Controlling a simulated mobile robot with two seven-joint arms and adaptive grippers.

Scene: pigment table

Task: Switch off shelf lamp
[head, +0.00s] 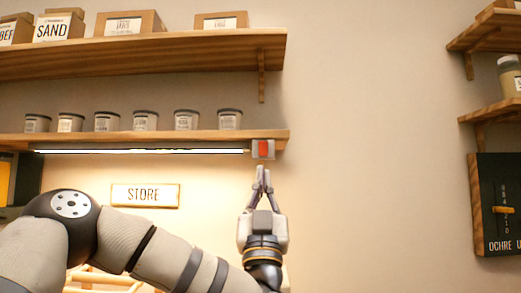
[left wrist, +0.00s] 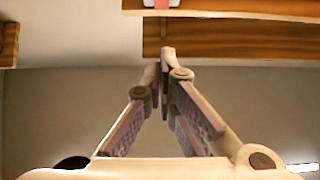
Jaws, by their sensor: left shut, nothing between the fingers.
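The shelf lamp (head: 140,151) is a long strip under the lower shelf, and it glows bright white. At its right end is a grey switch box with a red rocker switch (head: 263,149). My left gripper (head: 263,169) points up just below the switch, with its fingertips shut and empty. A small gap shows between the fingertips and the switch box. In the left wrist view, the closed fingers (left wrist: 164,55) point toward the shelf's underside, and the red switch (left wrist: 162,3) is cut off at the top edge. My right gripper is not in view.
The lower shelf (head: 200,137) holds several small lidded jars, and the upper shelf (head: 200,50) holds boxes. A STORE sign (head: 145,195) hangs on the wall below. A dark panel with a slider (head: 503,210) is at the far right. The wall between is clear.

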